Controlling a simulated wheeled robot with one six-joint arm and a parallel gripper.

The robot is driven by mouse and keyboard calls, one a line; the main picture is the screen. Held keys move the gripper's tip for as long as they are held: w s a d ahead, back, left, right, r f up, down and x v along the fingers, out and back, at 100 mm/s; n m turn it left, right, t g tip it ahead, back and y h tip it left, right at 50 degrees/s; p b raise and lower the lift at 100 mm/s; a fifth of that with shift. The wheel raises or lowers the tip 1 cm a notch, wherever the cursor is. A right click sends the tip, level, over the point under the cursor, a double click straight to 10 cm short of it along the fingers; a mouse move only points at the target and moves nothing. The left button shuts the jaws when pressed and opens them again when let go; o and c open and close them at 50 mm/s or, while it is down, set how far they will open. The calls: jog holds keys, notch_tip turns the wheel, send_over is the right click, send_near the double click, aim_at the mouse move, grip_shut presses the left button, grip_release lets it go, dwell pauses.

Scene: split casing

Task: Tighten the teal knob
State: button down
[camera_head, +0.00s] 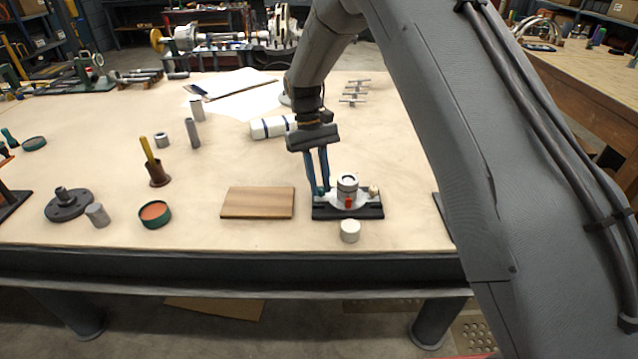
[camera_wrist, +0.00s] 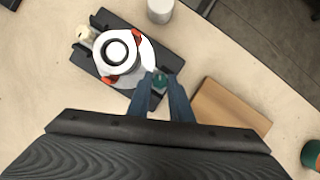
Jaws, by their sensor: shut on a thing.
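The split casing (camera_head: 347,187) is white with a round dark-ringed top and orange-red parts, and sits on a black base plate (camera_head: 347,212). It also shows in the wrist view (camera_wrist: 117,52). The teal knob (camera_wrist: 160,80) is at the casing's side, between the tips of my gripper (camera_wrist: 161,88). In the head view my gripper (camera_head: 319,190) points down at the casing's left side, its blue fingers closed on the knob. A cream knob (camera_wrist: 85,34) sits on the opposite side of the casing; it shows at the right in the head view (camera_head: 373,191).
A wooden board (camera_head: 257,203) lies just left of the base plate. A white cylinder (camera_head: 350,231) stands close in front of it, near the table's front edge. A white bottle-like roll (camera_head: 268,127) lies behind my gripper. The table between board and green-rimmed dish (camera_head: 155,213) is clear.

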jog(key=m+y, duration=0.1)
jog(key=m, duration=0.1)
jog(key=m+y, duration=0.1)
jog(key=m, duration=0.2)
jog(key=shift+d+m, duration=0.2)
jog(key=shift+m, duration=0.1)
dwell(0.5)
jog(key=c, duration=1.9)
grip_release()
jog(key=shift+o, duration=0.2)
jog(key=b+v, duration=0.2)
jog(key=v, duration=0.5)
jog(key=shift+w+r, duration=0.25)
jog(key=shift+r, duration=0.1)
jog(key=shift+d, duration=0.2)
